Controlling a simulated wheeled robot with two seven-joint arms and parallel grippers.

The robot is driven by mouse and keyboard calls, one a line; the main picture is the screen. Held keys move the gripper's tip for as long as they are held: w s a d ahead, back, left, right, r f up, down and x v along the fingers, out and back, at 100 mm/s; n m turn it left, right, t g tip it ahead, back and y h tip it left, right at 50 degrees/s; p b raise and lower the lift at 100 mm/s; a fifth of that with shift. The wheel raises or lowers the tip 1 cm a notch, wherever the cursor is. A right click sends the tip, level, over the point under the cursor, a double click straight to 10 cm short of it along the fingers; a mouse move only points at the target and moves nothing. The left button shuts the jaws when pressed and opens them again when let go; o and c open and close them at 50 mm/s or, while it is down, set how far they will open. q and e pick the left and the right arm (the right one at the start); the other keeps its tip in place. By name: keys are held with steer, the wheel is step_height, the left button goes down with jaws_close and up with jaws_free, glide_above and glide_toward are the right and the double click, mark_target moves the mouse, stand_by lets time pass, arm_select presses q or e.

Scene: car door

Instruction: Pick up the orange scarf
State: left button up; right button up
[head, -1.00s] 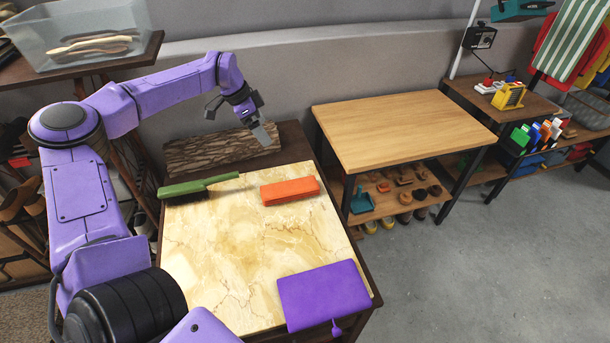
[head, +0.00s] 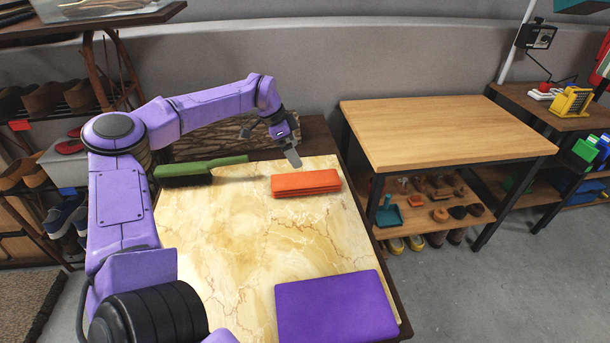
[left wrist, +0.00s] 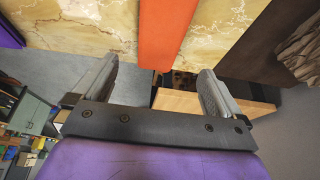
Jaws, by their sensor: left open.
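The orange scarf (head: 306,183) lies folded in a flat rectangle on the marble-topped table (head: 225,245), near its far right part. It also shows in the left wrist view (left wrist: 165,35), at the top between the two fingers. My left gripper (head: 270,142) is open and empty. In the head view it is above the table's far edge, just behind and slightly left of the scarf, and does not appear to touch it. In the left wrist view its fingers (left wrist: 155,85) are spread apart. My right gripper is not in view.
A green-handled brush (head: 200,170) lies at the table's far left. A purple folded item (head: 335,308) lies at the near right. A rough log-like block (head: 215,133) stands behind. A wooden table (head: 445,130) stands to the right. The marble's middle is clear.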

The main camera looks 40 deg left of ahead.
mark_target(305, 177)
arm_select(q)
step_height(305, 177, down, 2)
steer(key=shift+f+b, duration=0.2)
steer(key=shift+b, duration=0.15)
steer(key=x, duration=1)
steer(key=shift+w+a+f+p, duration=0.1)
steer(key=shift+w+a+p, duration=0.05)
steer(key=shift+p, duration=0.15)
steer(key=c, duration=0.8)
